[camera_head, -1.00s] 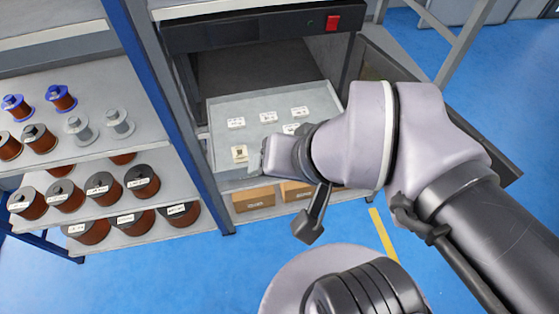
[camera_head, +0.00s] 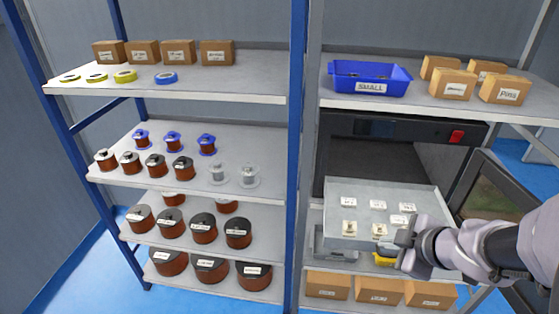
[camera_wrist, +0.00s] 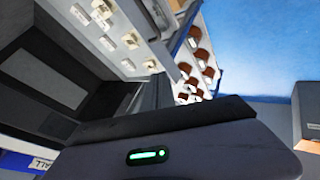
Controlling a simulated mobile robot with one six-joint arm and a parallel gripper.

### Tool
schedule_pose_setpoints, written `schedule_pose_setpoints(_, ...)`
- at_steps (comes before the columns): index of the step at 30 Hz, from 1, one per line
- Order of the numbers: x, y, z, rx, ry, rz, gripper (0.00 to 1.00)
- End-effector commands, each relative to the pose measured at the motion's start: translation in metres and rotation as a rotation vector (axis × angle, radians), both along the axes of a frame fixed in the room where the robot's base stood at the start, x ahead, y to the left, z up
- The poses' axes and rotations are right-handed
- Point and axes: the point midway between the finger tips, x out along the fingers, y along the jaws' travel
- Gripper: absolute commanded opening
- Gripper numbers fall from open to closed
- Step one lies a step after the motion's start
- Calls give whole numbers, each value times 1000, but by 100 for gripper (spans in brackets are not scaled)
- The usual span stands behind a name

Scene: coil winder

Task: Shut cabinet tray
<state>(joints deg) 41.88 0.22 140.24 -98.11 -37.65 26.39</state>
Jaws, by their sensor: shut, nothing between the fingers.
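The cabinet tray (camera_head: 410,192) is a light grey tray standing out of the dark cabinet (camera_head: 345,140). Several white labels and small parts lie on it. The cabinet door (camera_head: 500,200) stands open on the right. My gripper (camera_head: 398,241) is shut and empty at the tray's front edge, right of its middle. I cannot tell if it touches the tray. In the wrist view the tray's labels and parts (camera_wrist: 130,40) show at the upper left; the fingertips are not clear there.
A blue bin (camera_head: 368,80) and cardboard boxes stand on the shelf above the cabinet. More boxes (camera_head: 378,290) and a yellow item (camera_head: 384,259) sit below the tray. A blue-posted rack (camera_head: 296,150) with wire spools stands to the left.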

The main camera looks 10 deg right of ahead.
Motion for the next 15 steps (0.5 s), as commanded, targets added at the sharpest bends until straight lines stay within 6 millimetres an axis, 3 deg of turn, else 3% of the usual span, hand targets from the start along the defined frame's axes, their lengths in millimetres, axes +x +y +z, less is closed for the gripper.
schedule_pose_setpoints(2,-19,8,-19,35,64,102,0)
schedule_pose_setpoints(5,-25,15,-31,48,89,153,0)
schedule_pose_setpoints(15,13,31,-91,45,86,155,0)
